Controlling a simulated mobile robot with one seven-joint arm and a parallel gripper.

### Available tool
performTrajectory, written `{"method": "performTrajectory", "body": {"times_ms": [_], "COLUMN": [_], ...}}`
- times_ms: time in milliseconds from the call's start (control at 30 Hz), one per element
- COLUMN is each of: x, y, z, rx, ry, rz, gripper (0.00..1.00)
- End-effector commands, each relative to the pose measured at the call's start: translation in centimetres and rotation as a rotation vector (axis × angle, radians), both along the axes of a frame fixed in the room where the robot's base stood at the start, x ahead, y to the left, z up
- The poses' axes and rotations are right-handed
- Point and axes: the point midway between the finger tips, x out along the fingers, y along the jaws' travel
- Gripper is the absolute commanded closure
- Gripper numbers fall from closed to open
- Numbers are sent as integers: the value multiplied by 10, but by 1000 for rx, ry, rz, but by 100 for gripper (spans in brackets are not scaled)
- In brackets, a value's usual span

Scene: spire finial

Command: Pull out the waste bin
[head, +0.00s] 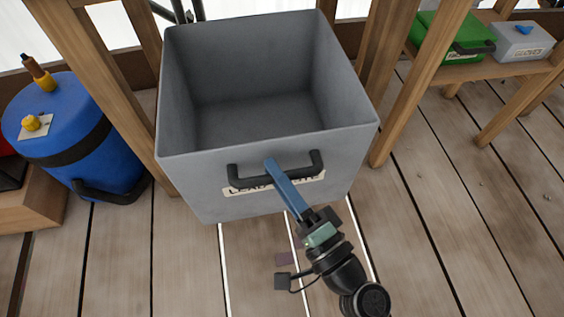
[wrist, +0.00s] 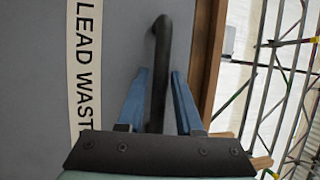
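The waste bin (head: 215,185) is a grey open-topped box, empty inside, standing between wooden posts on the plank floor. Its front has a dark bar handle (head: 240,182) and a "LEAD WASTE" label, partly hidden by my gripper in the head view. My gripper (head: 271,164) reaches the handle from the front. In the wrist view the handle (wrist: 158,60) passes between the two blue fingers of my gripper (wrist: 160,75). The fingers are apart, with narrow gaps visible beside the bar. The label (wrist: 84,75) shows at left.
A blue drum (head: 100,160) stands left of the bin, near a wooden post. At right, a wooden shelf (head: 470,72) holds a green box (head: 440,42) and a grey box (head: 520,42). The floor (head: 440,250) in front of the bin is mostly clear.

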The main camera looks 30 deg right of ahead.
Motion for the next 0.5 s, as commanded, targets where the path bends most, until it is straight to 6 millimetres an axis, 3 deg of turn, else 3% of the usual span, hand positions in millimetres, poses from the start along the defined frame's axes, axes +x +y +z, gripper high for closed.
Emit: {"method": "performTrajectory", "body": {"times_ms": [267, 500], "x": [-4, -43], "y": [0, -6], "z": [0, -7], "rx": [1, 4], "ry": [1, 5], "rz": [0, -5], "gripper": [65, 65]}}
